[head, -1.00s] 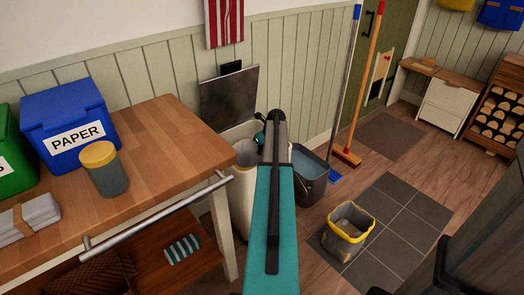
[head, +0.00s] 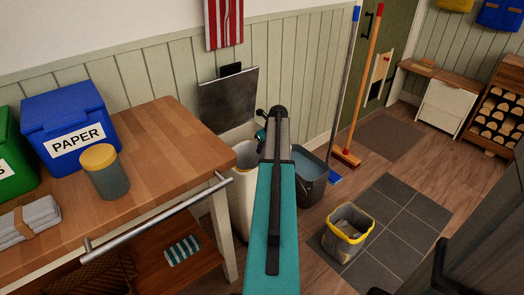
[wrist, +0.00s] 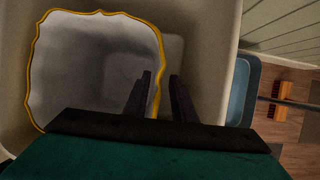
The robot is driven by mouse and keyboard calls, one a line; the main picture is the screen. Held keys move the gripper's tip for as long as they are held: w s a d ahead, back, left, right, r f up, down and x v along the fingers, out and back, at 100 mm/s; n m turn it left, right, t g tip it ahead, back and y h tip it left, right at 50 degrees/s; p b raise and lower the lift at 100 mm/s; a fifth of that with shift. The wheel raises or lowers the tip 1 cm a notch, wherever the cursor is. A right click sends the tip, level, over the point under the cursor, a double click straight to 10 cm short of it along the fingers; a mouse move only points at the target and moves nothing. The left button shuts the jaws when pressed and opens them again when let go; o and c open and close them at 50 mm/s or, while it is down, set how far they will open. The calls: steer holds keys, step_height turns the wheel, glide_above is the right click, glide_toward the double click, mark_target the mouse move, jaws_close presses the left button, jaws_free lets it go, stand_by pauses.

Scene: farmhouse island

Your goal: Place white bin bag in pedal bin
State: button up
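The white bin bag (wrist: 90,62) fills the left of the wrist view, its mouth spread wide with a wavy yellow rim. It sits inside the cream walls of the pedal bin (wrist: 208,45). In the head view the pedal bin (head: 243,205) stands by the wooden table's right end, its dark lid (head: 228,100) raised against the wall. My gripper (wrist: 160,75) is over the bin, its two dark fingers apart. The bag's right rim passes in the gap between them, and I see no finger pressing on it. My arm hides part of the bin in the head view.
A grey bucket of water (head: 311,178) stands right beside the pedal bin. A yellow-rimmed grey bin (head: 348,232) stands on the tiled floor patch. A blue mop and orange broom (head: 362,85) lean at the wall. The table (head: 165,130) holds a blue paper box (head: 70,115) and a jar (head: 104,172).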

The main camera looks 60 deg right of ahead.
steer(key=p+v, duration=0.1)
steer(key=v, duration=0.7)
steer(key=shift+s+r, duration=0.1)
steer(key=shift+r, duration=0.15)
steer(key=shift+s, duration=0.1)
stand_by(0.4)
